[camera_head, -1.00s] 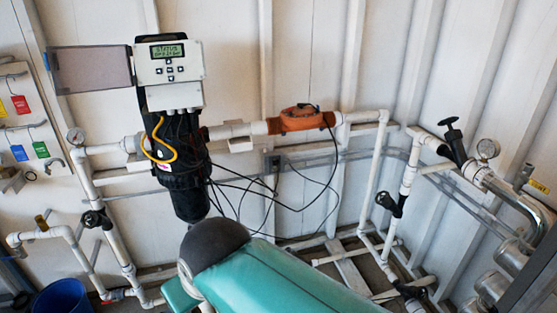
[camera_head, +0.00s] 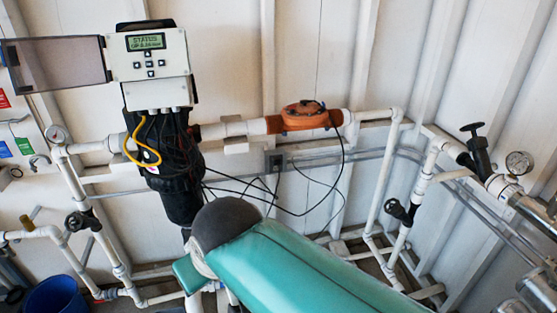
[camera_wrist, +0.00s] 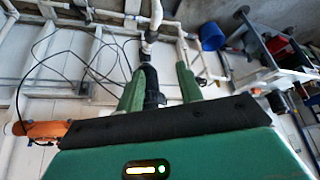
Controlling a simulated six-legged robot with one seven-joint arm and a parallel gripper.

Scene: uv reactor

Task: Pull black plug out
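No plug can be picked out for certain. Several thin black cables (camera_head: 235,188) run from the black reactor body (camera_head: 178,180) across the white wall. A small grey box with a dark face (camera_head: 275,161) sits on the wall near them, and whether a plug sits in it is too small to tell. The cables also show in the wrist view (camera_wrist: 88,68). My gripper (camera_wrist: 160,72) is open, its two green fingers wide apart. A black cylinder (camera_wrist: 151,86) shows between the fingers; whether it is within their reach is unclear.
The controller box (camera_head: 148,66) with its open cover (camera_head: 55,63) stands above the reactor. An orange fitting (camera_head: 304,117) is on the white pipe at right. Valves, a gauge (camera_head: 518,163) and pipes crowd the right. A blue bucket (camera_head: 57,295) stands at lower left.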

